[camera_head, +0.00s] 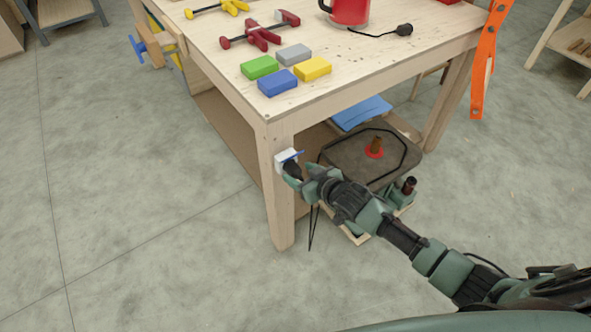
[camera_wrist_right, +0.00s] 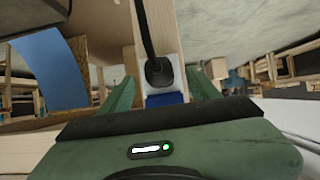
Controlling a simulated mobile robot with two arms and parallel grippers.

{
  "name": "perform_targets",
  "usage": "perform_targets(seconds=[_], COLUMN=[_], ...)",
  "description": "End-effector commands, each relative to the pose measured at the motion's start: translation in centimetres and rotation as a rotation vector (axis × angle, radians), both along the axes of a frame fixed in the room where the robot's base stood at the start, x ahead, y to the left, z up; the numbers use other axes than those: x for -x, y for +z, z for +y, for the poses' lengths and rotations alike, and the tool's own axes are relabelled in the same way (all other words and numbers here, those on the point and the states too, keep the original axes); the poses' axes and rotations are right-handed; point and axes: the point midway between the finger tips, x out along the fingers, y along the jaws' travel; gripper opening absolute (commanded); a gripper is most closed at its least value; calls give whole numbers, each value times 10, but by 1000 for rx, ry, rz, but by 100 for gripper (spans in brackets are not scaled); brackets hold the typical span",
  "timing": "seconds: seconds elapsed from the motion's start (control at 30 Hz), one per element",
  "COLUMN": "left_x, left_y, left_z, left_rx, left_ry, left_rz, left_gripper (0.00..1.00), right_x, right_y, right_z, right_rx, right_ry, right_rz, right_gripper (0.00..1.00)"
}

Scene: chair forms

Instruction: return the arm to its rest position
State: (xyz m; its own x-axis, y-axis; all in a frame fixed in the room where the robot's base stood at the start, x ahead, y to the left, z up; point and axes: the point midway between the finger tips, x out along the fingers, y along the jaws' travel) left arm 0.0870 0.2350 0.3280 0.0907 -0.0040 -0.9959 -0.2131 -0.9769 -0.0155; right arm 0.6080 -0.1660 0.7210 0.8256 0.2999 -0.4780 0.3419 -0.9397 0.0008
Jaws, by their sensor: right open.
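My right arm comes in from the lower right in the head view and reaches toward the table's front leg. My right gripper (camera_head: 291,168) is by a white socket box (camera_head: 284,156) on that leg. In the wrist view the green fingers of the right gripper (camera_wrist_right: 162,88) are spread apart. A black plug (camera_wrist_right: 158,71) with a cord running up sits against the white box (camera_wrist_right: 173,62) between them. Gaps show between plug and fingers, so the gripper looks empty. My left gripper is not in view.
The wooden workbench (camera_head: 235,88) carries coloured blocks, clamps and a red kettle (camera_head: 348,11). Under it stands a dark-topped machine (camera_head: 345,160), close to my right arm. An orange strip (camera_head: 487,60) hangs at the right corner. The concrete floor (camera_head: 130,180) at left is clear.

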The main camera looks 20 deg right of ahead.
Motion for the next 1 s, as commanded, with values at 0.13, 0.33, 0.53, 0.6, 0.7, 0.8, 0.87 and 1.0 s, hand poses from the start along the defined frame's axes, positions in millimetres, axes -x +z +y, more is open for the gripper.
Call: perform_targets(seconds=[0.13,0.33,0.53,0.6,0.7,0.8,0.87,1.0], left_x=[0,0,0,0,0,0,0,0], left_y=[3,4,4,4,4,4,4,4], left_z=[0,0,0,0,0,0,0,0], left_rx=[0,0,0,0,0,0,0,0], left_ry=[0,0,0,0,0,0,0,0], left_rz=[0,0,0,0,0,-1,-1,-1], left_gripper=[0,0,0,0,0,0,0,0], right_x=[21,34,36,39,49,74,96,163], right_y=[12,21,19,7,-32,-93,-133,-215], right_z=[-8,-12,-14,-18,-33,-52,-64,-85], right_rx=[1,0,1,8,34,72,99,157], right_ry=[0,0,-2,-13,-48,-93,-120,-159], right_rz=[1,-1,3,19,73,160,223,369], right_gripper=[61,61,61,61,61,61,61,61])
